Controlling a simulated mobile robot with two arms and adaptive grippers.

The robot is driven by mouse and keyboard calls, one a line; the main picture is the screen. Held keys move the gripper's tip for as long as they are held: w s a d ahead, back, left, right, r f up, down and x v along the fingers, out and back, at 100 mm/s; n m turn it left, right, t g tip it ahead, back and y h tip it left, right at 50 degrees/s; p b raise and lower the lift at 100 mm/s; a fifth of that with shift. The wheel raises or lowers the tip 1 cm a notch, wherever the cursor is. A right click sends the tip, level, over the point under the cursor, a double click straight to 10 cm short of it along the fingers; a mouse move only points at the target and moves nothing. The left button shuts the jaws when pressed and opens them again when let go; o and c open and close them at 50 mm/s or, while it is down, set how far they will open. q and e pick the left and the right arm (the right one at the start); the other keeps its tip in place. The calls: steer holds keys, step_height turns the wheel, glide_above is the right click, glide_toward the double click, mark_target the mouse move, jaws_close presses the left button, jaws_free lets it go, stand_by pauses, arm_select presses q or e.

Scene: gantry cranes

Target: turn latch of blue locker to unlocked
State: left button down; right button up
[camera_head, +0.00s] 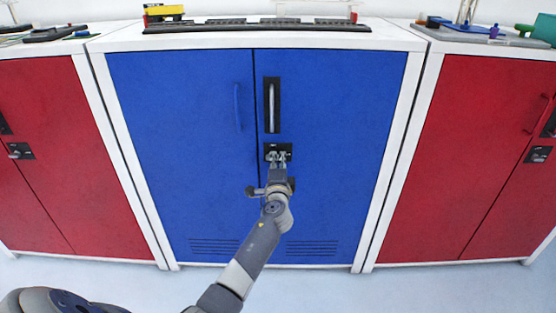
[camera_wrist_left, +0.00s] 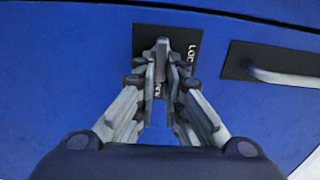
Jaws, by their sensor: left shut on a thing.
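The blue locker (camera_head: 330,110) stands in the middle of the head view with both doors shut. Its latch is on a black plate (camera_head: 286,148) on the right door, below the handle. In the left wrist view the latch (camera_wrist_left: 161,44) is a grey tab on the black plate with partly covered white lettering. My left gripper (camera_head: 277,158) is at the plate, and in the wrist view its fingers (camera_wrist_left: 161,75) are shut on the latch. The fingers hide part of the latch and lettering. My right gripper is not in view.
A silver handle on a black plate (camera_head: 272,105) sits above the latch; it also shows in the left wrist view (camera_wrist_left: 275,66). A blue handle (camera_head: 238,108) is on the left door. Red lockers stand at left (camera_head: 75,150) and right (camera_head: 470,130). Small items lie on the tops.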

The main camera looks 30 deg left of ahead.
arm_select(q)
steer(key=shift+r+m, duration=0.2)
steer(key=shift+m, duration=0.1)
steer(key=c, duration=1.7)
jaws_free()
steer(key=shift+w+f, duration=0.1)
steer(key=shift+f, duration=0.05)
steer(key=shift+f, duration=0.1)
steer(key=v, duration=1.2)
steer(key=shift+a, duration=0.1)
